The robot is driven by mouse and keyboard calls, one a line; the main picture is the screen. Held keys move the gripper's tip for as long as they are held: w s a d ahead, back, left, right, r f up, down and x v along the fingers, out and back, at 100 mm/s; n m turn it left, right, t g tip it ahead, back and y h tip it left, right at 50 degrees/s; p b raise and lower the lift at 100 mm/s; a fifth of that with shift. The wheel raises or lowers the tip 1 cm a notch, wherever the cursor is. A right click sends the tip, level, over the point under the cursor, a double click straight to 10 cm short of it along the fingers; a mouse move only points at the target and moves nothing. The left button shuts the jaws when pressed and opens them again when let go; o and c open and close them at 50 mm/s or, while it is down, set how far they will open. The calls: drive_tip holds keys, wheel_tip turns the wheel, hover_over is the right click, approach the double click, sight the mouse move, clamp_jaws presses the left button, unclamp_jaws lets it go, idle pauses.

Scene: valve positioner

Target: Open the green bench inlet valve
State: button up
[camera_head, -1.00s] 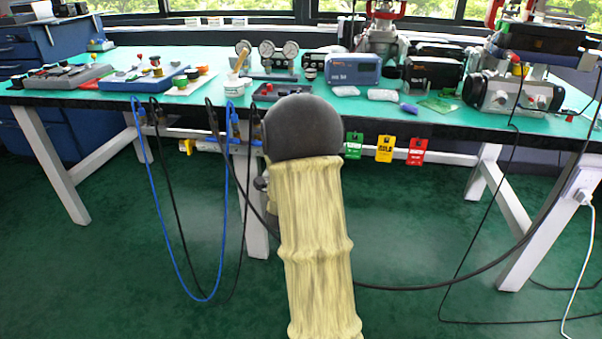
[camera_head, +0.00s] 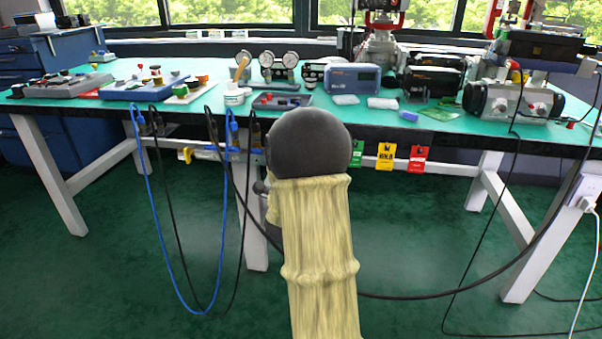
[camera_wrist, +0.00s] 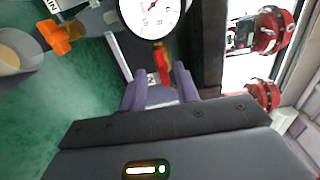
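In the wrist view my gripper (camera_wrist: 158,84) shows two purple-grey fingers set apart, with a gap between their tips. A small red part (camera_wrist: 162,64) with yellow above it appears in line with that gap; I cannot tell if it is touched. I cannot make out a green valve handle in either view. In the head view my yellow-sleeved arm reaches to the bench's front edge and hides my gripper. A pipe with a yellow handle (camera_head: 186,154) runs under that edge, left of my arm.
A round white gauge (camera_wrist: 150,14) and an orange part (camera_wrist: 60,37) are near in the wrist view. Blue and black hoses hang from the bench (camera_head: 130,108). Green (camera_head: 357,155), yellow (camera_head: 386,156) and red tags (camera_head: 418,158) hang right of my arm. A black cable crosses at right.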

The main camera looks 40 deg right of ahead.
drive_tip(key=shift+r, duration=0.15)
drive_tip(key=b+v, duration=1)
drive_tip(key=v, duration=0.7)
drive_tip(key=shift+s, duration=0.2)
drive_tip(key=shift+a, duration=0.15)
idle(0.6)
